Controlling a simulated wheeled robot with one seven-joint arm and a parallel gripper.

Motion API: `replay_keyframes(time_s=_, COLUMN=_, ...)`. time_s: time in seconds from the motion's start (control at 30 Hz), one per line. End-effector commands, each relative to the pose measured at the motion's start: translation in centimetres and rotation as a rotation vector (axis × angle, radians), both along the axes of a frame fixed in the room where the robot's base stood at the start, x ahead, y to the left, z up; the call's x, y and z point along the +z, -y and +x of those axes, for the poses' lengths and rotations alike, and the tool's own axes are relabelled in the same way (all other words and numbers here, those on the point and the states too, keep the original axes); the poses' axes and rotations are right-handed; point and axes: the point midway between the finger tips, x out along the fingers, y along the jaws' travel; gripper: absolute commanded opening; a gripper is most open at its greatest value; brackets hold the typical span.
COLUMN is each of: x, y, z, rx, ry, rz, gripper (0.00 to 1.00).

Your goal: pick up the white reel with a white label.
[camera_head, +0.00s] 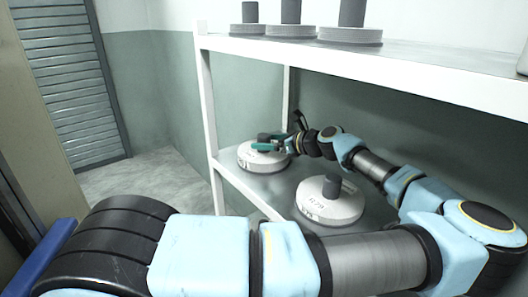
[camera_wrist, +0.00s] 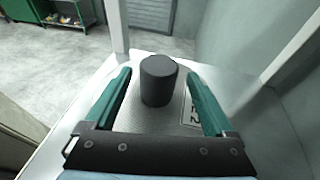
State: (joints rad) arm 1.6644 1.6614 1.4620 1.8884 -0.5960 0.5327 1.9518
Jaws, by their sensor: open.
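A white reel (camera_head: 250,160) with a dark cylindrical hub lies flat on the lower shelf, at the end away from my arm's base. My gripper (camera_head: 265,142) is over this reel with its green fingers spread. In the wrist view the dark hub (camera_wrist: 157,82) stands upright between the open fingertips, with a gap on both sides. The pale textured top of the reel (camera_wrist: 150,120) shows below it. A white label (camera_wrist: 190,113) with dark characters, partly hidden by the right finger, lies on that top. A second white reel (camera_head: 329,204) with printed characters sits nearer on the same shelf.
The upper white shelf (camera_head: 400,72) runs above my arm and holds several grey reels (camera_head: 349,35) with dark hubs. A white rack post (camera_head: 209,125) stands left of the far reel. Open floor (camera_head: 150,187) lies to the left.

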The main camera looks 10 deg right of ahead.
Motion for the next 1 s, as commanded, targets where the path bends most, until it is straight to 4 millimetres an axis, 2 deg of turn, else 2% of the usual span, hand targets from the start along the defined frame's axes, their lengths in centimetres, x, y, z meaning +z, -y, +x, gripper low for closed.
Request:
replay_keyframes(time_s=0.1, x=0.0, y=-1.4, z=1.2, rx=0.004, ry=0.001, rz=0.005, gripper=0.88)
replay_keyframes(time_s=0.3, x=-1.0, y=-2.8, z=2.8, rx=0.003, ry=0.001, rz=0.002, gripper=0.88)
replay_keyframes(time_s=0.6, x=-1.3, y=-3.0, z=3.1, rx=0.002, ry=0.0, rz=0.001, gripper=0.87)
replay_keyframes(time_s=1.0, x=-1.3, y=-3.0, z=3.0, rx=0.002, ry=0.0, rz=0.0, gripper=0.42)
